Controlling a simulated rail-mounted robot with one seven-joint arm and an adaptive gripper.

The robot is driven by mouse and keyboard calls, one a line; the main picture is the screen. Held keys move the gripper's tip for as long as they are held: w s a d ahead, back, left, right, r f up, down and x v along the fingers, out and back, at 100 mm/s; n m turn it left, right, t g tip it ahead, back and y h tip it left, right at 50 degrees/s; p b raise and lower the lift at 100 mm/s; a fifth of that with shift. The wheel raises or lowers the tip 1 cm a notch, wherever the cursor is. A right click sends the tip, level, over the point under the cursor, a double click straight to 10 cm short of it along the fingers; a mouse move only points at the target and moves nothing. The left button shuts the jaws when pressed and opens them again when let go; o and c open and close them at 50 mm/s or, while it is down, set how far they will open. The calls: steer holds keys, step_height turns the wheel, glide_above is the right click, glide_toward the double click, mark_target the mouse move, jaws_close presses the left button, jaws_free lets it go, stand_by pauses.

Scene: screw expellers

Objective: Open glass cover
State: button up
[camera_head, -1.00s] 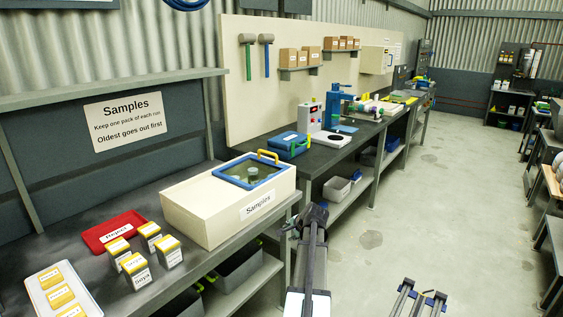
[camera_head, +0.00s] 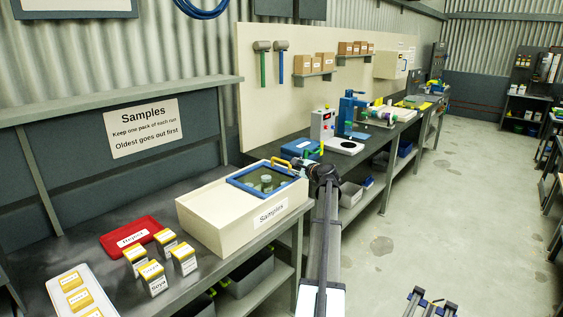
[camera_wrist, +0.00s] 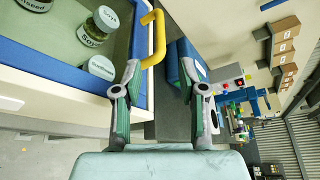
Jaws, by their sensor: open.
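The cream samples box (camera_head: 225,217) stands on the left bench with its blue-framed glass cover (camera_head: 238,184) lying shut on top. The cover has a yellow handle (camera_head: 280,162) at its far edge; the handle also shows in the wrist view (camera_wrist: 159,38). Through the glass, jars with white labels (camera_wrist: 91,36) are visible. My gripper (camera_wrist: 160,72) is open and empty, with its fingers spread beside the cover's edge. In the wrist view the left fingertip overlaps the handle's lower end; I cannot tell whether they touch.
A blue case (camera_head: 304,148) sits just beyond the box, close to the gripper. A red reject tray (camera_head: 131,238), several yellow-topped packs (camera_head: 152,278) and a white tray (camera_head: 55,290) are on the near bench. The aisle floor (camera_head: 420,215) is clear.

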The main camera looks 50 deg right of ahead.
mark_target(284, 162)
steer(key=p+x, duration=0.1)
steer(key=x, duration=1.2)
steer(key=shift+w+f+p, duration=0.1)
steer(key=shift+w+p, duration=0.1)
steer(key=shift+p, duration=0.15)
steer(key=shift+c, duration=0.3)
jaws_close()
